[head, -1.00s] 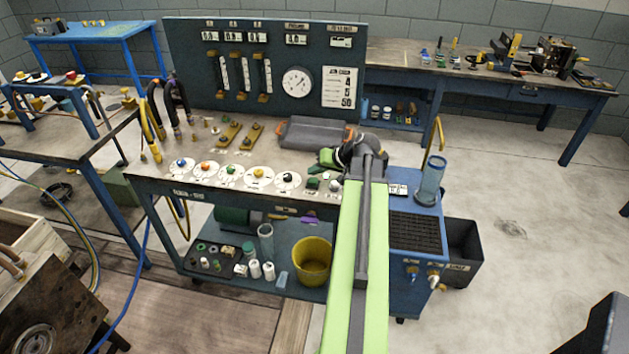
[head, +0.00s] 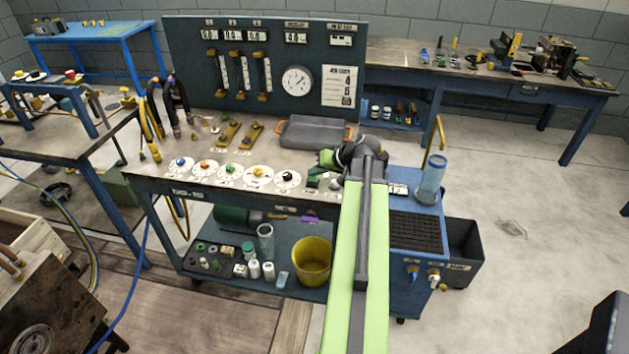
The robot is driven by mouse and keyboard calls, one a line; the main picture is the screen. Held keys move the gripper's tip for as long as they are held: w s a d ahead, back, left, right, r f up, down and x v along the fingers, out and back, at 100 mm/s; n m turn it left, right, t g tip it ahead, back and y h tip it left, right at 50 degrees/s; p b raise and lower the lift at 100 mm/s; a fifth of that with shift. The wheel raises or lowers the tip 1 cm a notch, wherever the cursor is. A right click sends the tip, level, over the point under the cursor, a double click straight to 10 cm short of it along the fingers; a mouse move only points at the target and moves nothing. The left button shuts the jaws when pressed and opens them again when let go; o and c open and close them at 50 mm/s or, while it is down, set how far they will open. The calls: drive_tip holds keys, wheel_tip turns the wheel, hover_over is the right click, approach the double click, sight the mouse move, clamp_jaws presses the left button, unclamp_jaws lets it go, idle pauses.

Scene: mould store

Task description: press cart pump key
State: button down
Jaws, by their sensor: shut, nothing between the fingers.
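The cart (head: 160,180) stands in the middle, with a row of coloured knobs on round white dials along the front of its top. To the right of the dials are a small green key or button (head: 312,182) and a pale one (head: 334,185); their labels are too small to read, so I cannot tell which is the pump key. My gripper (head: 322,163) is shut and empty, just above and behind these keys. My own arm hides the cart top farther right. I cannot tell whether the fingertips touch anything.
A tall panel with displays, flow tubes and a round gauge (head: 297,80) rises behind the cart top. A grey case with orange handles (head: 310,132) lies behind my gripper. A clear cylinder (head: 431,180) stands at the right end. A yellow bucket (head: 312,262) sits on the lower shelf.

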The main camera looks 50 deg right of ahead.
sight(315, 180)
drive_tip(key=shift+f+b, duration=0.45)
idle(0.5)
drive_tip(key=shift+r, duration=0.1)
drive_tip(key=shift+r+p, duration=0.85)
drive_tip(key=shift+p, duration=0.1)
wheel_tip(315, 180, up, 6)
drive_tip(key=p, duration=0.6)
